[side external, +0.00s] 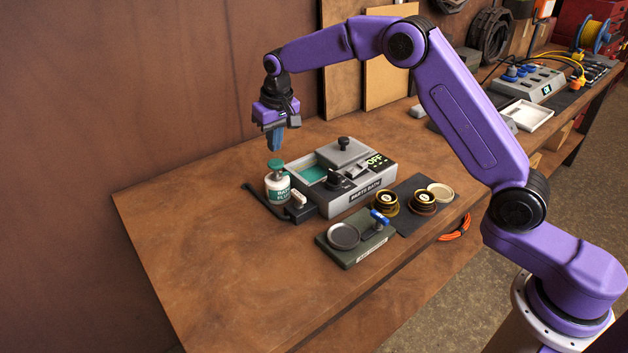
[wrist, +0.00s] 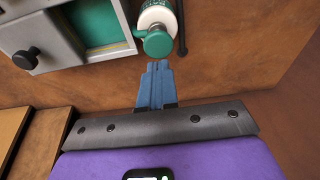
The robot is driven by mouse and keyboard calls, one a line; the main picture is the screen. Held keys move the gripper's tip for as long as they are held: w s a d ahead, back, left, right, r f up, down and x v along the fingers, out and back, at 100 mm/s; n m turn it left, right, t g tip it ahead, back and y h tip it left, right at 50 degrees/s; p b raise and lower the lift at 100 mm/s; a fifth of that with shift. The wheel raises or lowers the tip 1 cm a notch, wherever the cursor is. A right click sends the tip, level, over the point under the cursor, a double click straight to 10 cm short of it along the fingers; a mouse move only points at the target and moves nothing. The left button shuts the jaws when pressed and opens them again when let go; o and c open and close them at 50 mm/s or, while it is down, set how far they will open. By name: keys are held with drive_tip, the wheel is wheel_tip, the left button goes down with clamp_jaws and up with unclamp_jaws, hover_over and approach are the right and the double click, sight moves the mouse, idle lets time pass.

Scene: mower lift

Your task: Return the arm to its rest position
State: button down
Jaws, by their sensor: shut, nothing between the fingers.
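My purple arm reaches over the wooden bench from the right. My gripper (side external: 275,143) points down above and behind the white bottle with a green cap (side external: 277,187), with a small visible gap between them. Its blue fingers are together and hold nothing. In the wrist view the closed fingertips of my gripper (wrist: 157,67) appear just below the bottle's green cap (wrist: 158,43). The bottle stands upright on the bench.
A parts bath (side external: 352,195) with an OFF display stands right of the bottle. In front are a small green stand with a round dish (side external: 343,237) and a dark mat with two gold-rimmed round parts (side external: 385,202). The bench's left side is clear.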

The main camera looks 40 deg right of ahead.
drive_tip(key=shift+s, duration=0.1)
idle(0.3)
drive_tip(key=s+a+r+n+g, duration=0.1)
drive_tip(key=s+a+r+n, duration=0.15)
drive_tip(key=s, duration=0.85)
drive_tip(key=s+a+r+n, duration=0.1)
drive_tip(key=s+r+n, duration=0.25)
drive_tip(key=s, duration=0.75)
drive_tip(key=s+d+f+n, duration=0.1)
drive_tip(key=s+d+n, duration=0.1)
drive_tip(key=s, duration=0.6)
drive_tip(key=s+d+f+n, duration=0.1)
drive_tip(key=s+d+n, duration=0.1)
drive_tip(key=s+d, duration=0.3)
drive_tip(key=s+d+f+n+g, duration=0.1)
drive_tip(key=s+d, duration=0.3)
drive_tip(key=s, duration=0.7)
drive_tip(key=shift+s+n, duration=0.4)
drive_tip(key=shift+n, duration=0.4)
drive_tip(key=shift+w+r, duration=0.1)
